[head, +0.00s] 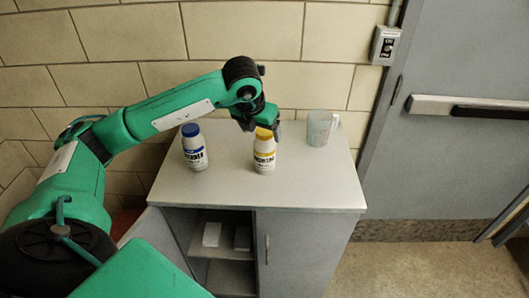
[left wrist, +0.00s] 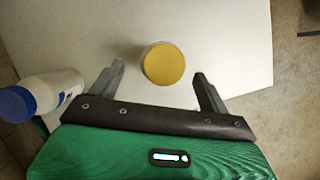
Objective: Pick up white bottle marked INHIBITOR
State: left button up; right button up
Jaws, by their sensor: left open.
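A white bottle with a yellow cap (head: 264,158) stands upright on the cabinet top; its dark label is small but seems to read INHIBITOR. A second white bottle with a blue cap (head: 194,150) stands upright to its left, its label hard to read. My left gripper (head: 262,127) is open, right above the yellow-capped bottle, and partly hides its cap. In the left wrist view the yellow cap (left wrist: 164,64) shows between the two spread fingertips, with gaps on both sides. The blue-capped bottle (left wrist: 48,92) lies outside the fingers at the left. My right gripper is not in view.
A clear measuring jug (head: 319,128) stands on the cabinet top (head: 230,192) to the right of the bottles. The cabinet's open left shelf holds small boxes (head: 212,235). A block wall is behind, and a grey door (head: 455,150) with a push bar is at the right.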

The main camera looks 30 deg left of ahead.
aim_at(265, 151)
pick_arm(q)
jog(key=shift+w+d+f, duration=0.1)
jog(key=shift+w+f, duration=0.2)
jog(key=shift+f, duration=0.05)
jog(key=p+x, duration=0.1)
jog(key=x, duration=0.2)
jog(key=shift+w+f+p, duration=0.2)
jog(key=shift+w+p, duration=0.15)
jog(key=shift+w, duration=0.05)
jog(key=shift+f, duration=0.25)
jog(key=c, duration=1.2)
jog(key=shift+c, duration=0.9)
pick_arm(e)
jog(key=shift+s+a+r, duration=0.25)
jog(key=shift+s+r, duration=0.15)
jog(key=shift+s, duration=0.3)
pick_arm(q)
jog(key=shift+r, duration=0.15)
